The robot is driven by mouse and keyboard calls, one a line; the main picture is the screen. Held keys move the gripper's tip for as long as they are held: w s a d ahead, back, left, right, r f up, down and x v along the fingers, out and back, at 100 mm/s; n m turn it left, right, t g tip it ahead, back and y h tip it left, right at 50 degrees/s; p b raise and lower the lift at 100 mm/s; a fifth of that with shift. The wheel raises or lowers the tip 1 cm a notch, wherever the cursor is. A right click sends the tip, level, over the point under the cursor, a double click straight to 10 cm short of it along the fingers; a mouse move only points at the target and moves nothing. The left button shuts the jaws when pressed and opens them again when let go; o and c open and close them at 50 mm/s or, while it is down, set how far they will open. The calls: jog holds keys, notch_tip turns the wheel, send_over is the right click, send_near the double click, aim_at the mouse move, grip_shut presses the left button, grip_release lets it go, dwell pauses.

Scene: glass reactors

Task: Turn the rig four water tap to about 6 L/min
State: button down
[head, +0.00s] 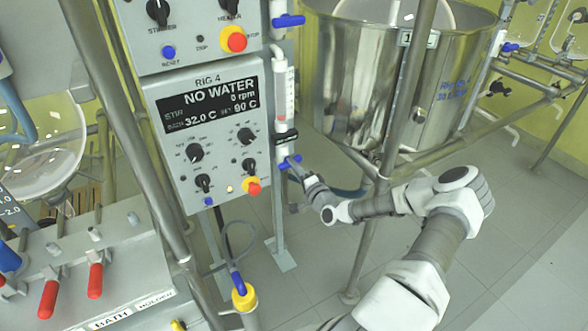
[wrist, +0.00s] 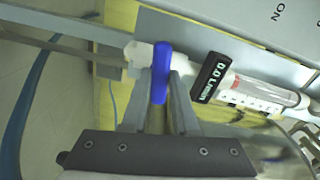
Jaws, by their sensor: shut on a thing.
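The rig four panel (head: 208,135) reads "RIG 4", "NO WATER", 0 rpm, 32.0 C and set 90 C. The blue water tap (head: 290,162) sits low on the pipe at the panel's right side. In the wrist view the blue tap handle (wrist: 160,72) stands between my gripper's two fingers, and my gripper (wrist: 160,95) is shut on it. A black readout (wrist: 211,77) beside the tap shows 0.0 L/min. The clear flow meter tube (wrist: 262,92) lies beyond the readout. My gripper (head: 298,172) reaches the tap from the lower right in the head view.
Another blue tap (head: 288,20) is higher on the same side. A steel vessel (head: 390,80) and its frame pole (head: 398,90) stand close to the right, behind my arm. Red-handled levers (head: 95,280) are at lower left. Grey floor (head: 520,200) is open at right.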

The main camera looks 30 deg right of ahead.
jog(key=shift+n+b, duration=2.05)
jog(key=shift+n, duration=2.95)
jog(key=c, duration=0.7)
grip_release()
jog(key=s+p, duration=0.1)
jog(key=s, duration=0.4)
jog(key=s+p, duration=0.1)
jog(key=s, duration=0.5)
jog(key=s+a+p, duration=0.1)
jog(key=s, duration=0.5)
jog(key=shift+s, duration=0.25)
jog(key=shift+w, duration=0.15)
